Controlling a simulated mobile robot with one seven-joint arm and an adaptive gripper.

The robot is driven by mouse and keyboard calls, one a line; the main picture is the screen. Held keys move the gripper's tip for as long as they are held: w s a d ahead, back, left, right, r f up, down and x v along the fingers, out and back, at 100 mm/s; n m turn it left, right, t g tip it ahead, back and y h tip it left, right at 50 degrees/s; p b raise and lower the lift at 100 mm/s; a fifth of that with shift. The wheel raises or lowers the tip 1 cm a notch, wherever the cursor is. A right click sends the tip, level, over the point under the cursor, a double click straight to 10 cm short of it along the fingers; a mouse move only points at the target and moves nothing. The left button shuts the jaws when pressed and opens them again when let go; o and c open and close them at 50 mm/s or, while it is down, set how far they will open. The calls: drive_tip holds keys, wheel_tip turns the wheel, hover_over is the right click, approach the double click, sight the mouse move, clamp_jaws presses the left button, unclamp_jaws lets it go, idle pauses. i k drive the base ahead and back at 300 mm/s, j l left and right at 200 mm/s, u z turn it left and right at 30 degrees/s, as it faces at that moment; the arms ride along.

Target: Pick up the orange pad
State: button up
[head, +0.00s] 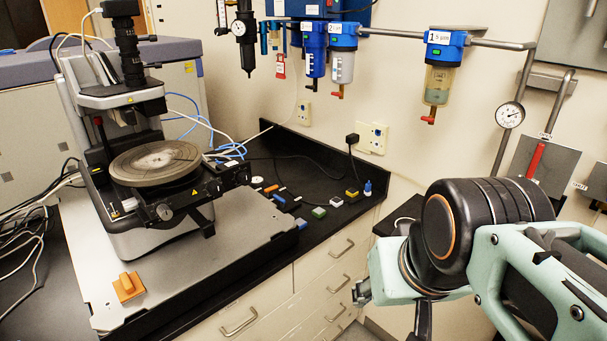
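An orange block-like pad (128,287) with a raised part on top sits on the front left corner of the grey base plate (235,250) of the stylus profiler. A smaller flat orange piece (271,188) lies among small coloured pieces on the black bench. My arm comes in from the right. My gripper (364,291) shows only as a small dark grey part at the arm's left end, well to the right of the orange pad and apart from it. Its fingers cannot be made out, and nothing is seen held in it.
The profiler (155,162) with its round stage stands behind the pad. Green (319,212), yellow (351,192) and blue (368,188) pieces lie on the black bench. Cables run at the left. Filters and a gauge (509,115) hang on the wall. Drawers (300,300) face the front.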

sight(129, 287)
drive_tip(key=u, duration=1.6)
